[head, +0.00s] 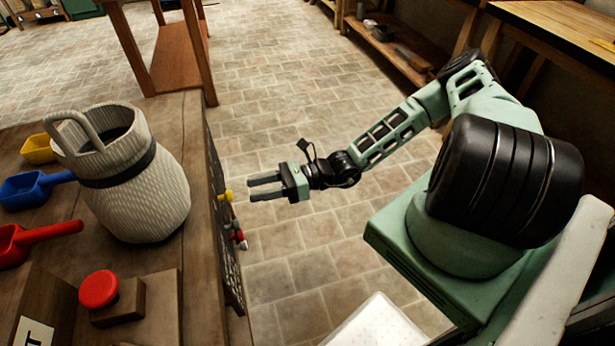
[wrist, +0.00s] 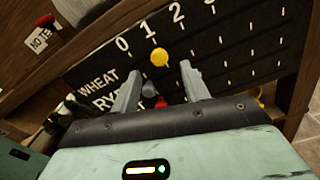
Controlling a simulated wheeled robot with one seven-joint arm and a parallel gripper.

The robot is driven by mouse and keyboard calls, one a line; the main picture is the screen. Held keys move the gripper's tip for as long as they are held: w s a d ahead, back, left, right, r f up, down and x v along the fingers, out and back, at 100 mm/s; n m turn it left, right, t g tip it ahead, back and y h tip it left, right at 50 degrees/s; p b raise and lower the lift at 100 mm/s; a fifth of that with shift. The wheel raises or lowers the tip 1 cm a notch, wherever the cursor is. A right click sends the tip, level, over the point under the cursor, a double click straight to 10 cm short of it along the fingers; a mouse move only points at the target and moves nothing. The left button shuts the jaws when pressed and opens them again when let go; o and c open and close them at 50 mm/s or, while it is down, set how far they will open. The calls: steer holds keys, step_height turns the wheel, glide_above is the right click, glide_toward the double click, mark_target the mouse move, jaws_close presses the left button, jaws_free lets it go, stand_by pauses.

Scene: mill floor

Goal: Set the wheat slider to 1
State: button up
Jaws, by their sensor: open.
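The wheat slider's yellow knob (wrist: 159,57) stands out from a dark slider board (wrist: 225,45) in the wrist view. It appears roughly below the printed 1, right of the word WHEAT; parallax hides its exact mark. In the head view the yellow knob (head: 226,196) shows on the side of the wooden counter. My gripper (head: 250,189) is open and empty, its fingers pointing at the board, a short gap from the knob. In the wrist view the gripper (wrist: 158,80) has its fingertips just below the yellow knob, one to each side.
A red knob (wrist: 161,102) and a pale knob (wrist: 148,88) sit lower on the board, seen between my fingers. A woven jar (head: 135,190), coloured scoops (head: 45,232) and a red button (head: 99,289) are on the counter (head: 185,120). Tiled floor (head: 290,110) is clear around my arm.

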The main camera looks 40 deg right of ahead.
steer(key=v, duration=1.2)
steer(key=shift+d+b, duration=0.3)
steer(key=shift+b, duration=0.05)
steer(key=shift+s, duration=0.1)
